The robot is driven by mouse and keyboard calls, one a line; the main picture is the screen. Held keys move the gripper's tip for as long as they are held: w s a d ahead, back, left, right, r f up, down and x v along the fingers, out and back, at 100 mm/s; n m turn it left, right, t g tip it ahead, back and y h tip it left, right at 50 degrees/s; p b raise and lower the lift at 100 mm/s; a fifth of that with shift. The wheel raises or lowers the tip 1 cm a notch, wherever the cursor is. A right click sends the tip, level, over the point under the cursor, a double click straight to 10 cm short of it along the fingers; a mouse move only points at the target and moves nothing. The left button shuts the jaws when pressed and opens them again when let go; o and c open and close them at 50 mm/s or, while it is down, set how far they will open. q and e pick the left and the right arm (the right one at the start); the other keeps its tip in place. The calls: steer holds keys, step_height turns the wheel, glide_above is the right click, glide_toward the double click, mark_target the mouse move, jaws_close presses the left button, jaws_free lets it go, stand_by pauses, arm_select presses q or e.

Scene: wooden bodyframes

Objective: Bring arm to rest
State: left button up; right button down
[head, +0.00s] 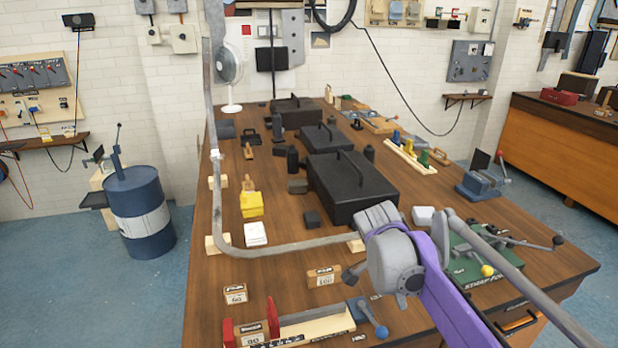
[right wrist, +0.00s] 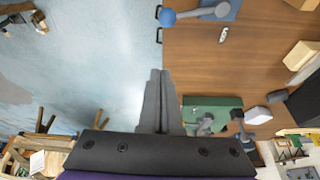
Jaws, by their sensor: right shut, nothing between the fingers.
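My right gripper (right wrist: 159,76) is shut and empty in the right wrist view. Its grey fingers are together, seen over the pale blue floor (right wrist: 70,75) beside the table edge. In the head view, my purple right arm comes in from the lower right, over the near right part of the wooden table (head: 205,290). My left gripper and arm are not in view.
A green plate tool (head: 490,262) and a blue ball lever (head: 381,332) stand near my right arm. A long bent grey tube (head: 290,247) spans wooden blocks. Black cases (head: 350,190) stand farther back.

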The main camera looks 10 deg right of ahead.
steer(key=s+a+f+n+t+y, duration=0.2)
steer(key=s+a+f+n, duration=0.3)
steer(key=s+n, duration=0.3)
steer(key=s+a+f+n+t+y, duration=0.2)
steer(key=s+a+f+n, duration=0.3)
steer(key=n, duration=0.5)
steer(key=s+f+t, duration=0.1)
steer(key=s+f, duration=0.1)
steer(key=s, duration=0.1)
steer(key=shift+s+f, duration=0.15)
steer(key=shift+s, duration=0.05)
